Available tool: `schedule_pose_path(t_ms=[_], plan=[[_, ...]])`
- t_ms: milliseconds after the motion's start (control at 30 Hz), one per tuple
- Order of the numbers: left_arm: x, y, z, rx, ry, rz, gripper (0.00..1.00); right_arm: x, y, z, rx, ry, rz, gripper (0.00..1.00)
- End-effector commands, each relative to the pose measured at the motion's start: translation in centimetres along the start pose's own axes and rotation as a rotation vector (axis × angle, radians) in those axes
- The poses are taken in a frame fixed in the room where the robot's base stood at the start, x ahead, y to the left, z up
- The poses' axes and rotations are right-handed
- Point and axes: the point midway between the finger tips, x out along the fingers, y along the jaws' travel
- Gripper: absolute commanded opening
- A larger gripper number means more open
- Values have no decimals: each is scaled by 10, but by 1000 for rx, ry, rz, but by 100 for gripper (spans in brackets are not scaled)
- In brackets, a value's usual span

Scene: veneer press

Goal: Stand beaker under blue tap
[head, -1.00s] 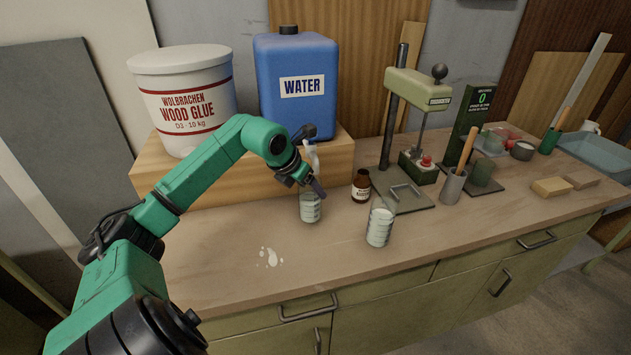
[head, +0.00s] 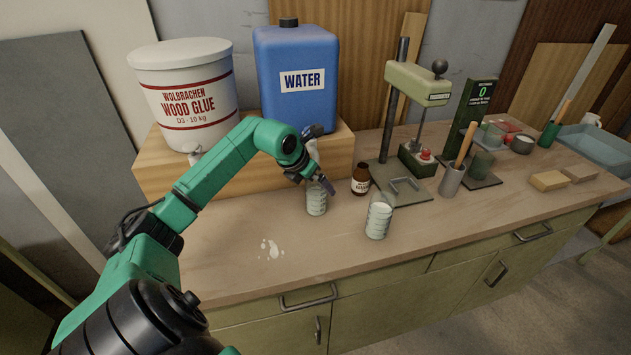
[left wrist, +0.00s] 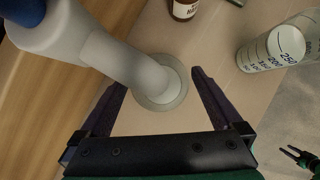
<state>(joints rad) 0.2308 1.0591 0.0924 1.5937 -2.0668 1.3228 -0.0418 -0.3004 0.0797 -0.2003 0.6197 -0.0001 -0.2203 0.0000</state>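A clear glass beaker (head: 316,203) stands upright on the bench below the white tap (head: 313,150) of the blue water canister (head: 300,95). In the left wrist view the tap's spout (left wrist: 150,78) covers part of the beaker's round rim (left wrist: 178,97). My left gripper (head: 326,184) is at the beaker's upper part. In the left wrist view its fingers (left wrist: 158,82) are apart, one on each side of the rim, with narrow gaps. A second beaker (head: 378,220) with pale contents stands to the right. My right gripper (left wrist: 298,156) shows small, fingers apart, in the left wrist view.
A brown bottle (head: 361,181) stands close to the right of the first beaker. A wood glue bucket (head: 185,95) shares the wooden riser (head: 250,185) with the canister. A white spill (head: 270,248) lies on the bench. A press (head: 418,85) stands farther right.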

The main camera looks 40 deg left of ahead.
Motion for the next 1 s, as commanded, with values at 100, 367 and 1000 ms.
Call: schedule_pose_path(t_ms=[100, 367, 1000], plan=[[-6, 0, 4, -1, 0, -1, 100, -7, 1, 0, -1, -1, 1, 50], [-49, 2, -1, 2, 0, 6, 100, 18, 1, 2, -1, -1, 2, 50], [-124, 0, 2, 0, 0, 0, 100, 38, 1, 3, 0, 0, 2, 50]])
